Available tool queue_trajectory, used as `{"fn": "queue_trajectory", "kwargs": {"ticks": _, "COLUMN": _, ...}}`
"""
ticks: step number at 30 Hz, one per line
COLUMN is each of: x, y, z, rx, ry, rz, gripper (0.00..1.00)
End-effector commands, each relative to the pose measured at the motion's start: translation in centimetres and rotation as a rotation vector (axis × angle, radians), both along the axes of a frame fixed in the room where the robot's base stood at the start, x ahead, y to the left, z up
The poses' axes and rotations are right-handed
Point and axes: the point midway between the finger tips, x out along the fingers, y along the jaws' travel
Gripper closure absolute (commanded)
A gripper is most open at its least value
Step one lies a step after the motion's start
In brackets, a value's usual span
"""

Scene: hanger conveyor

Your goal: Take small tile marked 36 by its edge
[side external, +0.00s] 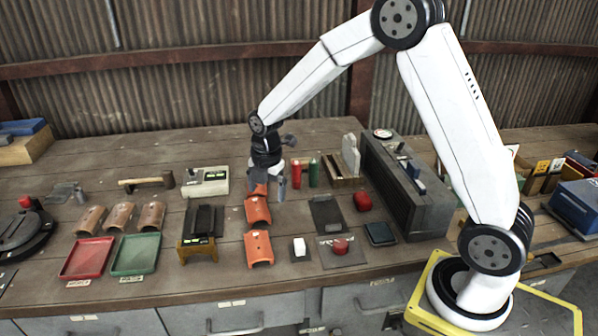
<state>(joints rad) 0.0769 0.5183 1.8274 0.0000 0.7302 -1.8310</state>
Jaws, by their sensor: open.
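My gripper (269,185) points down over the middle of the bench, with its jaws open. A reddish-orange piece (258,187) shows at its left finger; I cannot tell whether it touches the finger. Just below it in the picture lies an orange curved tile (257,211), and a second orange curved tile (258,249) lies nearer the front edge. Three browner curved tiles, the left one (90,220), the middle one (120,216) and the right one (152,216), lie in a row at the left. No number 36 is readable on any tile.
A red tray (87,259) and a green tray (136,255) lie front left. A dark device on a yellow stand (198,250) stands left of the orange tiles. Red (296,174) and green (314,174) cylinders stand close right of my gripper. A long dark grey housing (410,200) blocks the right.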

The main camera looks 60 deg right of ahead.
Motion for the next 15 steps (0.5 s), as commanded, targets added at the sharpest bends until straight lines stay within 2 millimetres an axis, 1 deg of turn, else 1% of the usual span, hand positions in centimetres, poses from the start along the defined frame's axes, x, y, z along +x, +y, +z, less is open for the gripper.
{"fn": "queue_trajectory", "kwargs": {"ticks": 3, "x": 1.4, "y": -0.5, "z": -0.5, "rx": -0.008, "ry": 0.016, "rz": 0.154, "gripper": 0.0}}
{"fn": "queue_trajectory", "kwargs": {"ticks": 9, "x": 3.5, "y": -1.2, "z": -1.2, "rx": -0.016, "ry": 0.041, "rz": 0.419, "gripper": 0.0}}
{"fn": "queue_trajectory", "kwargs": {"ticks": 15, "x": 4.9, "y": -1.8, "z": -1.8, "rx": -0.018, "ry": 0.059, "rz": 0.619, "gripper": 0.0}}
